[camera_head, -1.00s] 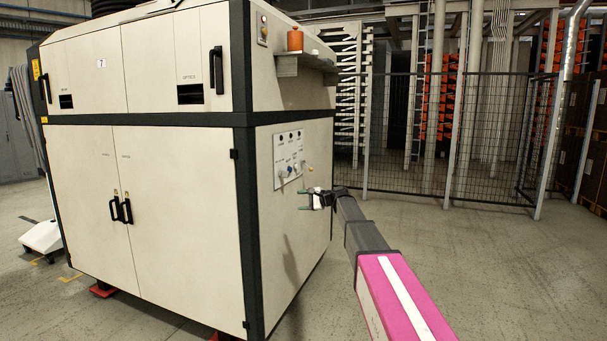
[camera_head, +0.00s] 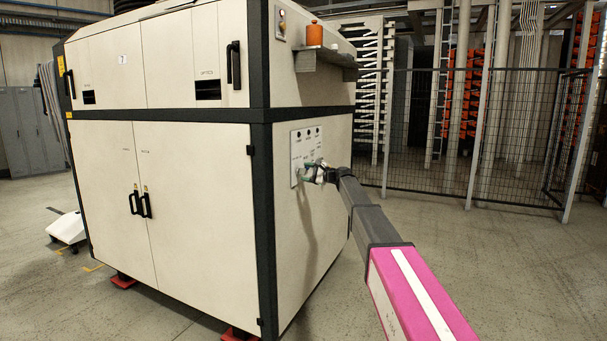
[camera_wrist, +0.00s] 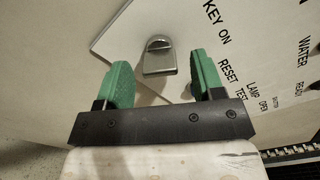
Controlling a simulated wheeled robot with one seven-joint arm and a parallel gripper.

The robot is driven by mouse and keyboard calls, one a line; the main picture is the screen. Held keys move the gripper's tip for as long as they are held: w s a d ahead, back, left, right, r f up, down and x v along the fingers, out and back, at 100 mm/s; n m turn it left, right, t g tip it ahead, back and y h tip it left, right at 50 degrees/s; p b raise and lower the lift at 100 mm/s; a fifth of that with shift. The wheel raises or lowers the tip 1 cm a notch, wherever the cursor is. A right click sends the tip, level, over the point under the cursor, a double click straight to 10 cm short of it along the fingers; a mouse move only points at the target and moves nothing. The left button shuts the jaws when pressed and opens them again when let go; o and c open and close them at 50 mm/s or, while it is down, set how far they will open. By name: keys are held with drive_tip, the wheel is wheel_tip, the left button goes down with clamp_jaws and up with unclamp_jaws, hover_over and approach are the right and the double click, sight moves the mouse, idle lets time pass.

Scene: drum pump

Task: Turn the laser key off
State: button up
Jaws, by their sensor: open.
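The laser key (camera_wrist: 159,56) is a small silver metal key on the white control panel (camera_wrist: 125,35) in the wrist view. It sits between and just beyond the green fingertips of my gripper (camera_wrist: 160,82), which is open with a gap on each side of the key. "KEY ON" is printed beside it. In the head view my gripper (camera_head: 308,172) is at the lower part of the control panel (camera_head: 305,142) on the side of the cream cabinet (camera_head: 302,220). There the gripper hides the key. I cannot tell whether a finger touches the panel.
A shelf (camera_head: 325,57) with an orange container (camera_head: 314,34) juts out above the panel. A mesh fence (camera_head: 450,140) stands behind to the right. The floor right of the cabinet is clear. A white wheeled unit (camera_head: 67,228) stands at the far left.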

drive_tip(key=shift+x, duration=1)
drive_tip(key=c, duration=0.9)
drive_tip(key=shift+c, duration=0.2)
drive_tip(key=shift+n, duration=0.3)
drive_tip(key=n, duration=0.5)
drive_tip(key=shift+s, duration=0.1)
drive_tip(key=n, duration=0.6)
drive_tip(key=shift+f, duration=0.1)
drive_tip(key=shift+d+n, duration=0.1)
drive_tip(key=shift+n, duration=0.2)
